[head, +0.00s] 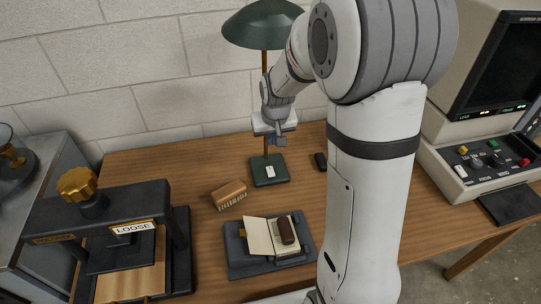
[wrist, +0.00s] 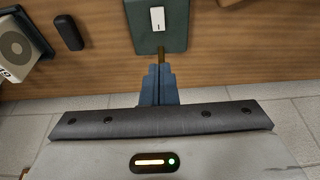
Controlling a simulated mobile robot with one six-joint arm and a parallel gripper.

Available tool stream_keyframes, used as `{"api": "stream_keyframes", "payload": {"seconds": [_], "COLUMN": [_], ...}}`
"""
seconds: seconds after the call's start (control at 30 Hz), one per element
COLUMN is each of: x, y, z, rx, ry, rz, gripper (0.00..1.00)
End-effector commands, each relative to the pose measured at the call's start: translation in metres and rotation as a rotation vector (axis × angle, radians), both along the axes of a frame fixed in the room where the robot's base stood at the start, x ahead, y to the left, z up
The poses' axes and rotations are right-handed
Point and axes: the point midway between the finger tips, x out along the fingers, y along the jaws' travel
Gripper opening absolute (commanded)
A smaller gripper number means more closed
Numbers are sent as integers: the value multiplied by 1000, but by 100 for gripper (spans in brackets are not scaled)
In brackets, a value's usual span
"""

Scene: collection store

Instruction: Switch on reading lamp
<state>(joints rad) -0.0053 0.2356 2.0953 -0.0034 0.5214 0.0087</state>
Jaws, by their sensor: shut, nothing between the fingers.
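The reading lamp has a green shade (head: 262,24), a thin brass stem and a green base (head: 269,181) on the wooden desk near the wall. No glow shows from the shade. A white rocker switch (head: 270,172) is on the base. In the wrist view the switch (wrist: 157,19) shows a small dark mark near its lower end, on the green base (wrist: 174,41). My gripper (head: 278,141) is shut and empty, above the base and close to the stem. Its fingers (wrist: 159,70) point towards the base in the wrist view; any contact with the stem cannot be told.
A wooden brush (head: 229,194) and an open book (head: 260,237) on a dark cradle (head: 242,264) lie in front of the lamp. A press marked LOOSE (head: 96,212) stands left. A small black object (head: 320,161) lies right, before a screen device (head: 460,167).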

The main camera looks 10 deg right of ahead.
Motion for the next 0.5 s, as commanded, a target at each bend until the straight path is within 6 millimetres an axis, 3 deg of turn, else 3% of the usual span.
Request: {"api": "stream_keyframes", "payload": {"seconds": [0.5], "x": [25], "y": [0], "z": [-89], "rx": [0], "ry": [6], "rz": [0], "gripper": [0]}}
